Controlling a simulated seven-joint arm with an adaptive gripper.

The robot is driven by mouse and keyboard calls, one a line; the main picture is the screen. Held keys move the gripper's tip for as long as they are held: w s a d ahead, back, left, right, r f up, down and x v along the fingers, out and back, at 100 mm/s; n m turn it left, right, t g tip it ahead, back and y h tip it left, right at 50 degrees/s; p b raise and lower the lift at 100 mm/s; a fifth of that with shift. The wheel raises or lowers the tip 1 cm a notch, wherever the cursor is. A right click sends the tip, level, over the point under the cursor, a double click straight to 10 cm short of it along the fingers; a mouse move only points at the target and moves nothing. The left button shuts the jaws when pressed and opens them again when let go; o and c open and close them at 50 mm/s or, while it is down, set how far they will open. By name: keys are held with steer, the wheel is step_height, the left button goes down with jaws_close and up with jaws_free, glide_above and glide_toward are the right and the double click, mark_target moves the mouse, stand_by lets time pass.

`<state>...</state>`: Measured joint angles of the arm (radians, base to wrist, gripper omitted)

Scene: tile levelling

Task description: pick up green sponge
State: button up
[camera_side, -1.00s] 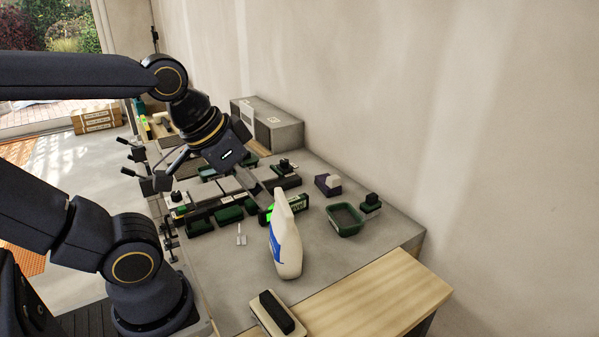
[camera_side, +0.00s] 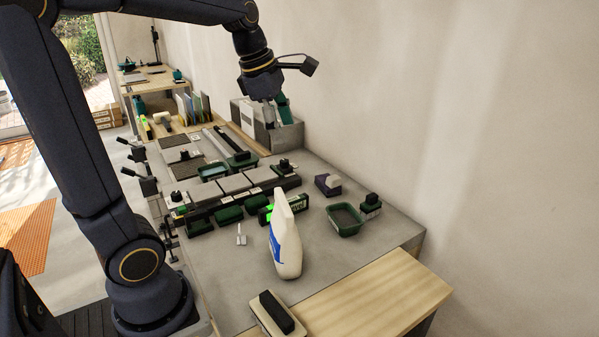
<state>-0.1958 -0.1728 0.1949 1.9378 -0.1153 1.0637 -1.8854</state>
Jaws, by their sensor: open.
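My gripper (camera_side: 270,122) points down at the grey block-shaped box (camera_side: 290,136) by the back wall, its lower end in front of or over the box. Its fingers are small and partly hidden. A green piece (camera_side: 283,108) shows just right of the fingers. I cannot tell whether it is the green sponge or whether it touches the gripper. Several dark green blocks (camera_side: 229,214) lie along the front of the tile row. I cannot tell whether one of these is the sponge.
A white bottle (camera_side: 287,245) stands near the front. A green tray (camera_side: 344,228), a purple-and-white block (camera_side: 327,186) and a dark-handled block (camera_side: 371,204) are to its right. Upright sheets (camera_side: 196,108) stand left of the box. The worktop's right corner is clear.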

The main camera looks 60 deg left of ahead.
steer(key=w+a+f+n+g, duration=0.25)
steer(key=a+f+n, duration=0.35)
steer(key=a, duration=0.4)
steer(key=n+g, duration=0.1)
steer(key=n, duration=0.2)
glide_above(257, 199)
steer(key=f, duration=1.8)
steer(key=shift+s+f, duration=0.15)
steer(key=shift+s, duration=0.05)
step_height(257, 199, down, 6)
steer(key=shift+w+r, duration=0.1)
steer(key=shift+r, duration=0.05)
steer(key=shift+c, duration=0.2)
steer(key=c, duration=0.8)
